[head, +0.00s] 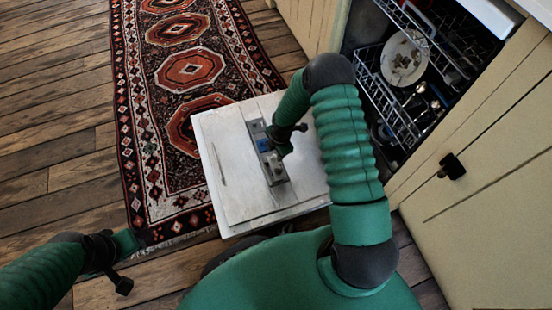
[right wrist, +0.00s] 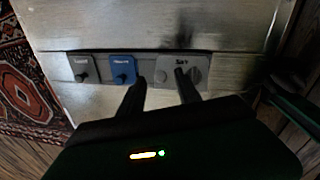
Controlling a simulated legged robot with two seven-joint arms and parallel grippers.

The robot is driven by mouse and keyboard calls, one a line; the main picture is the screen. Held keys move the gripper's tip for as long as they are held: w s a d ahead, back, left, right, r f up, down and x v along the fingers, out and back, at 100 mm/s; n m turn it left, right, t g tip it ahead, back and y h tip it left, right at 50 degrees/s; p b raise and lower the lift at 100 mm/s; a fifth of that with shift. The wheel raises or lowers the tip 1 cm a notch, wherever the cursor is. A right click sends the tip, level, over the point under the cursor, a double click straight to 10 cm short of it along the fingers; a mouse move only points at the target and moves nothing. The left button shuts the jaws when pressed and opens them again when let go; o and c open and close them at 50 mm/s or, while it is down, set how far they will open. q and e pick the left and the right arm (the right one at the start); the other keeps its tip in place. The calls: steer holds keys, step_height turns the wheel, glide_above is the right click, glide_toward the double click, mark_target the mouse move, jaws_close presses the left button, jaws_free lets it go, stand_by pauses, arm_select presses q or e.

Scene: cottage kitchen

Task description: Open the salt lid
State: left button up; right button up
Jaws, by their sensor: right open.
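The salt lid (right wrist: 200,75) is a grey square cover with a round knob, at the right end of the dispenser strip in the right wrist view. It looks closed. In the head view the strip (head: 266,153) lies on the lowered dishwasher door (head: 233,175). My right gripper (right wrist: 161,82) is open and empty. One fingertip overlaps the salt lid; the other is in front of its left edge, by the blue lid (right wrist: 122,68). I cannot tell whether they touch. My left gripper (head: 116,262) is low at the left in the head view, away from the door; its jaws are unclear.
Another grey lid (right wrist: 82,68) sits left of the blue one. The open dishwasher has a rack (head: 385,100) with a plate (head: 403,58) and cutlery. Cabinets (head: 480,150) stand at the right. A patterned rug (head: 190,70) covers the wooden floor beyond the door.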

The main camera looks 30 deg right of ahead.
steer(key=shift+w+a+f+b, duration=0.1)
steer(key=shift+f+b, duration=0.1)
steer(key=shift+f, duration=0.4)
steer(key=shift+w+a+f+b, duration=0.1)
steer(key=shift+f+b, duration=0.1)
steer(key=shift+f, duration=0.4)
jaws_close()
